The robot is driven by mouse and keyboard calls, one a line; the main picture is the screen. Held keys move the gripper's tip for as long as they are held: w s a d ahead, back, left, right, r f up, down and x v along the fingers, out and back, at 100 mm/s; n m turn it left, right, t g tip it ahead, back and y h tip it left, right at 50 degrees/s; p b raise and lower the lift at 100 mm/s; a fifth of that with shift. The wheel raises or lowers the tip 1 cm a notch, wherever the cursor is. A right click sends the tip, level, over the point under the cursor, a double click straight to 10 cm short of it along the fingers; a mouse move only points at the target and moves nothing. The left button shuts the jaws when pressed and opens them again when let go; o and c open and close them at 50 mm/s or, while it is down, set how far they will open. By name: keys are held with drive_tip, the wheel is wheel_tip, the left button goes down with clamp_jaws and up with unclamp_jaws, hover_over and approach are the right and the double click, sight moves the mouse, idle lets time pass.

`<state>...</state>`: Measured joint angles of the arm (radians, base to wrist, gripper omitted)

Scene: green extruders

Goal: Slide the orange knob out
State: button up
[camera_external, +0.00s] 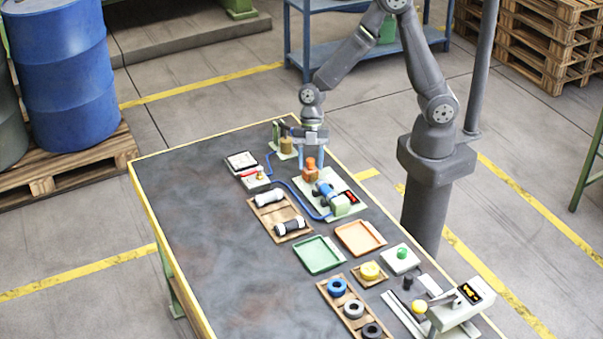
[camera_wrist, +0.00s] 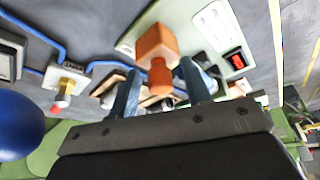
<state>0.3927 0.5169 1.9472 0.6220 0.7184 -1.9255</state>
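The orange knob (camera_external: 311,163) sticks out of an orange block (camera_external: 310,174) on a pale green plate. In the wrist view, the knob (camera_wrist: 161,77) is a darker orange cylinder on the block (camera_wrist: 155,41). My gripper (camera_external: 311,153) is at the far right end of the table, right by the knob. In the wrist view, my gripper (camera_wrist: 160,68) is open, with one blue-grey finger on each side of the knob. Gaps show between the fingers and the knob, and I see no contact. Whether the fingertips are level with the knob is hard to tell.
A blue device (camera_external: 326,190) and a red-lit display (camera_external: 349,196) sit close by on the same plate (camera_external: 349,211). A brass fitting (camera_external: 261,175) and blue hose (camera_external: 297,192) lie to the left. A blue ball (camera_wrist: 17,124) shows close in the wrist view. The table's left side is clear.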

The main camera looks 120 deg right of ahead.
drive_tip(key=shift+r, duration=4)
drive_tip(key=shift+f, duration=4.05)
